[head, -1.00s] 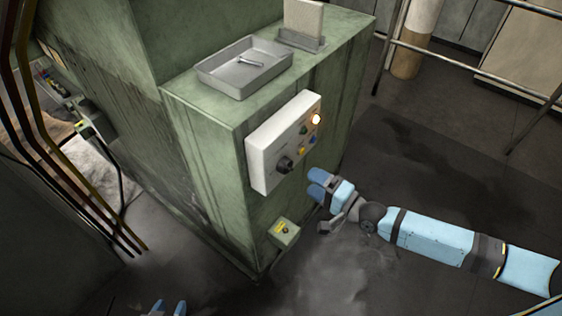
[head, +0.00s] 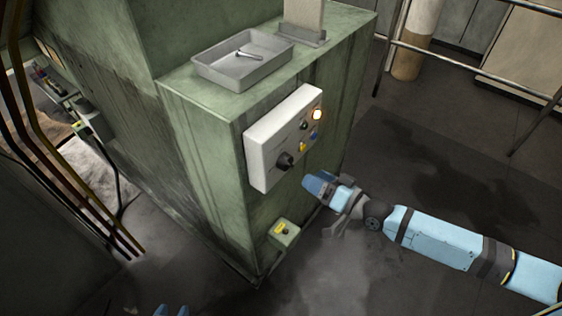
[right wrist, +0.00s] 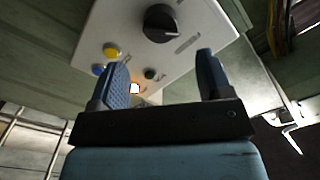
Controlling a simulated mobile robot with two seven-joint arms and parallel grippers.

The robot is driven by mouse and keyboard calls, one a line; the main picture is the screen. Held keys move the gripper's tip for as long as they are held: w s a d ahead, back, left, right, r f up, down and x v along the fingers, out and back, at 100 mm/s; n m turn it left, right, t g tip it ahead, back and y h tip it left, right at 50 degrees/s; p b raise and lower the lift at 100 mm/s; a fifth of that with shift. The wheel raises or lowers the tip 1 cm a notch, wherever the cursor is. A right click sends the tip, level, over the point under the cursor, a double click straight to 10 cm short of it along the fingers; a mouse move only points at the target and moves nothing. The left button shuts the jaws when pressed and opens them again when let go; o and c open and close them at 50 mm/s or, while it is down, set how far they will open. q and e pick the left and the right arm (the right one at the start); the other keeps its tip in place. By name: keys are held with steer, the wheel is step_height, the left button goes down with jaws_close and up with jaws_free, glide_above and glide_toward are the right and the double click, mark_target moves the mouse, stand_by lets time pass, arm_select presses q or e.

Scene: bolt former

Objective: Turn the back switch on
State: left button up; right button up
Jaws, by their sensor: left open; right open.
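A white control panel (head: 262,163) is fixed to the side of the green machine. It carries a black rotary switch (head: 285,161), seen large in the right wrist view (right wrist: 160,23). Whether this is the back switch, I cannot tell. My right gripper (head: 318,190) is open and empty, just right of the panel and apart from it. In the right wrist view its fingers (right wrist: 161,62) are spread below the rotary switch, which lies beyond the gap between them. Only the fingertips of my left gripper (head: 172,311) show at the bottom edge; they are apart.
The panel also has a lit lamp (head: 317,114), a yellow button (head: 302,147) and a blue button (head: 314,135). A grey tray (head: 215,77) with a metal bolt (head: 247,55) stands on top. The floor at right is clear.

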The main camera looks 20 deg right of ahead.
mark_target(291, 165)
steer(key=x, duration=0.7)
steer(key=shift+w+a+b, duration=0.15)
steer(key=shift+w+b, duration=0.05)
steer(key=shift+b, duration=0.2)
steer(key=shift+w+a+r+n+p, duration=0.15)
steer(key=shift+w+a+n+p, duration=0.15)
steer(key=shift+n, duration=0.3)
steer(key=shift+d+n, duration=0.1)
steer(key=shift+n, duration=1)
steer(key=n, duration=0.1)
steer(key=n+p, duration=0.1)
steer(key=shift+s+d+n, duration=0.1)
steer(key=shift+s+n, duration=0.1)
steer(key=shift+n, duration=0.9)
